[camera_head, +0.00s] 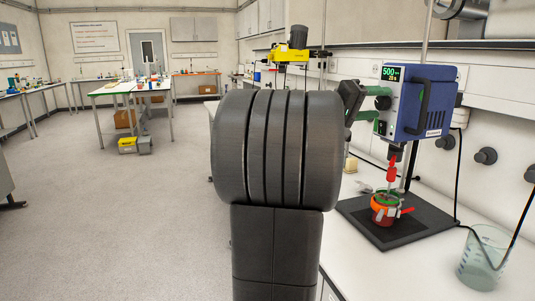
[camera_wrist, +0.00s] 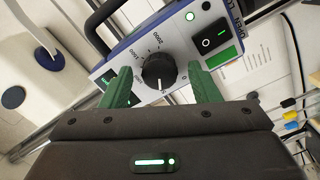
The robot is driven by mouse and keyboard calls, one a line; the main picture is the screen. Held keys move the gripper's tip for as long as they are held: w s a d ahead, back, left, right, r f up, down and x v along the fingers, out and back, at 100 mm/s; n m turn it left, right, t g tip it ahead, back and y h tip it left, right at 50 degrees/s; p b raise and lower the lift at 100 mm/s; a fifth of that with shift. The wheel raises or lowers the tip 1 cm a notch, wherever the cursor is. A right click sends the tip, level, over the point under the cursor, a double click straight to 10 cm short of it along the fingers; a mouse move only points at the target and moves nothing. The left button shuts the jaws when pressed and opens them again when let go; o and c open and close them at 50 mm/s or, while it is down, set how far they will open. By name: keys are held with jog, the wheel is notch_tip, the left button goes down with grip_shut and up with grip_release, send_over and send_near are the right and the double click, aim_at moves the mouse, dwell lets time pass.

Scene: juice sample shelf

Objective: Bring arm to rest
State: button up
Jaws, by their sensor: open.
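My gripper (camera_head: 384,103) is open, with its two green fingers pointing at the front of a blue overhead stirrer (camera_head: 425,102). In the wrist view, my gripper (camera_wrist: 160,72) has its fingers on either side of the stirrer's black dial (camera_wrist: 159,70). A gap shows between each finger and the dial; I cannot tell how far the tips are from the panel. The stirrer's lit screen reads 500. A black switch (camera_wrist: 209,38) with a green light sits beside the dial. My dark arm fills the middle of the head view and hides part of the bench.
Below the stirrer, an orange-red vessel (camera_head: 382,216) stands on a black base plate (camera_head: 408,232). A glass beaker (camera_head: 482,258) stands at the bench's front right. A yellow device (camera_head: 290,50) is farther back. The floor (camera_head: 110,220) at left is clear.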

jog(key=shift+m, duration=0.8)
jog(key=shift+a+m, duration=0.3)
jog(key=shift+a, duration=0.05)
jog(key=shift+v, duration=1.55)
